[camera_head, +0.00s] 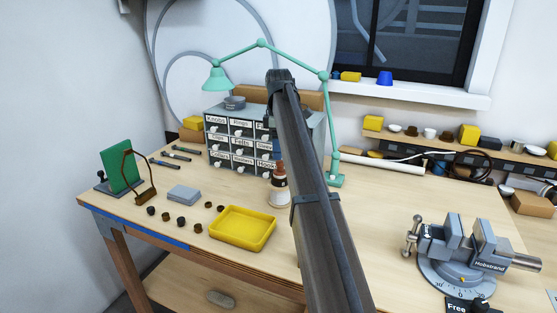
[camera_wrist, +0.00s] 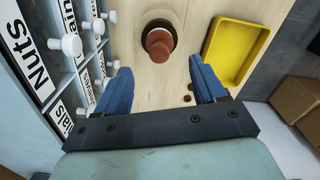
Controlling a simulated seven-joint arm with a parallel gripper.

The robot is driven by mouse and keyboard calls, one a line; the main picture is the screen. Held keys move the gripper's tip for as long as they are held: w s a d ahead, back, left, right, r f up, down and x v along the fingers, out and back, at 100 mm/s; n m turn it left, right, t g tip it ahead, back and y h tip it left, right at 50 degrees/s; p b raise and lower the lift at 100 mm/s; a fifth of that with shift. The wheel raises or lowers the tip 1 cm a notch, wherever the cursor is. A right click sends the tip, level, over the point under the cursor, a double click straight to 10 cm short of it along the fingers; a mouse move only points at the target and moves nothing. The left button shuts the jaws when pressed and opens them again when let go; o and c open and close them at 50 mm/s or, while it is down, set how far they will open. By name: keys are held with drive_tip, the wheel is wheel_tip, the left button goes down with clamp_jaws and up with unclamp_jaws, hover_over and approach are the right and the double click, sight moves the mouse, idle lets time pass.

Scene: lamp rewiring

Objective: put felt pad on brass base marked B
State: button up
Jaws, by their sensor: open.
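My gripper (camera_wrist: 160,80) is open and empty in the wrist view, its two blue fingers apart over the bench top. A bottle with a brown cap (camera_wrist: 158,42) stands just beyond the fingers. I cannot pick out a felt pad or a base marked B for certain. Several small dark round pieces (camera_head: 181,222) lie on the bench left of the yellow tray, with any marks too small to read. A flat grey block (camera_head: 184,194) lies behind them; I cannot tell what it is.
A labelled drawer cabinet (camera_head: 230,140) with white knobs stands at the back, close to my gripper's left in the wrist view. The yellow tray (camera_head: 242,246) looks empty. A green lamp (camera_head: 216,78) arches over the cabinet. A grey vise (camera_head: 462,262) stands at the right.

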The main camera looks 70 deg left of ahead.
sight(279, 162)
drive_tip(key=shift+r, duration=2.4)
